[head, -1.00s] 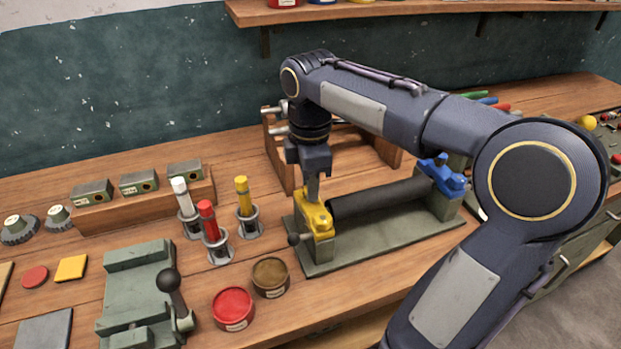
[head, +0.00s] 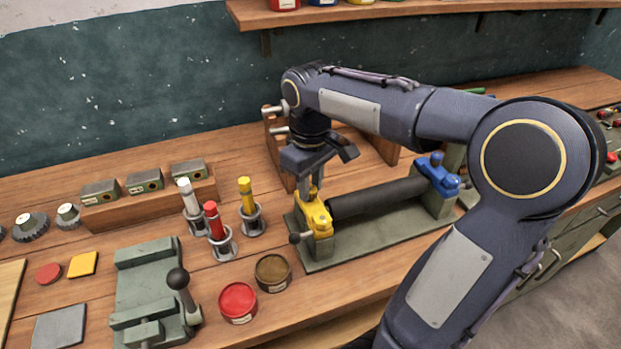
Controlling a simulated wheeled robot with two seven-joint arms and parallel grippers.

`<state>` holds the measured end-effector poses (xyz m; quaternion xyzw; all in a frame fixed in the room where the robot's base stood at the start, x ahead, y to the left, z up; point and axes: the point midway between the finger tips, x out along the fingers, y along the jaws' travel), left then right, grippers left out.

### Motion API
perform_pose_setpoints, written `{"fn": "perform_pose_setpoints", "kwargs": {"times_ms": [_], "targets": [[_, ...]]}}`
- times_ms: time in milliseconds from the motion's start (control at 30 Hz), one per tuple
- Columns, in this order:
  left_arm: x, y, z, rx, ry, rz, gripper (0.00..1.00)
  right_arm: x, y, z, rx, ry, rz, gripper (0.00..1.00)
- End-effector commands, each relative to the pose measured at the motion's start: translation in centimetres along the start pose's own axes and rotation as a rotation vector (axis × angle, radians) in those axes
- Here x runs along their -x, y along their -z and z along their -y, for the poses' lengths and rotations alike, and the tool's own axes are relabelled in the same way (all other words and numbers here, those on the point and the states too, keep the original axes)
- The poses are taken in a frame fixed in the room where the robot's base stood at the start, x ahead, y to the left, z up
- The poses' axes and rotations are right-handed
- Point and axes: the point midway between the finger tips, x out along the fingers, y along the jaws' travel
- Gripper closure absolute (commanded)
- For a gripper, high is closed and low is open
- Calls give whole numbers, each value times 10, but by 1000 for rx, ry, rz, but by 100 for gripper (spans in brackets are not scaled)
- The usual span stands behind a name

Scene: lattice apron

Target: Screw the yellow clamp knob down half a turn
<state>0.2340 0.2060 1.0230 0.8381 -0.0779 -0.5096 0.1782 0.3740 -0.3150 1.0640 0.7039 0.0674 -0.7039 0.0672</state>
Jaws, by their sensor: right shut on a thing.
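The yellow clamp (head: 315,217) sits at the left end of a grey-green fixture (head: 365,250). A black roller (head: 378,198) lies between it and a blue clamp (head: 437,176) at the right end. My right gripper (head: 311,188) points down over the yellow clamp and is shut on its yellow knob. The gripper body and fingers hide most of the knob. A small dark ball-ended lever (head: 296,238) sticks out at the yellow clamp's front left. My left gripper is not in view.
Holders with white, red and yellow sticks (head: 247,205) stand left of the fixture. Red (head: 238,303) and brown (head: 272,272) tins stand in front. A green vise-like block with a black ball lever (head: 178,280) is at the front left. A wooden rack (head: 275,150) is behind.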

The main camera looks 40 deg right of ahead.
Motion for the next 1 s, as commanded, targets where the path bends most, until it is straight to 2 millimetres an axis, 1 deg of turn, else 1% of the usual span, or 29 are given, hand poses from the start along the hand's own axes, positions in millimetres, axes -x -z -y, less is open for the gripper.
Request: {"fn": "perform_pose_setpoints", "kwargs": {"times_ms": [300, 1000], "targets": [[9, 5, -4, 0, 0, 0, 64, 2, 0, 0, -299, 0, -1, 98], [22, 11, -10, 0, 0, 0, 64, 2, 0, 0, -964, 0, -2, 98]]}}
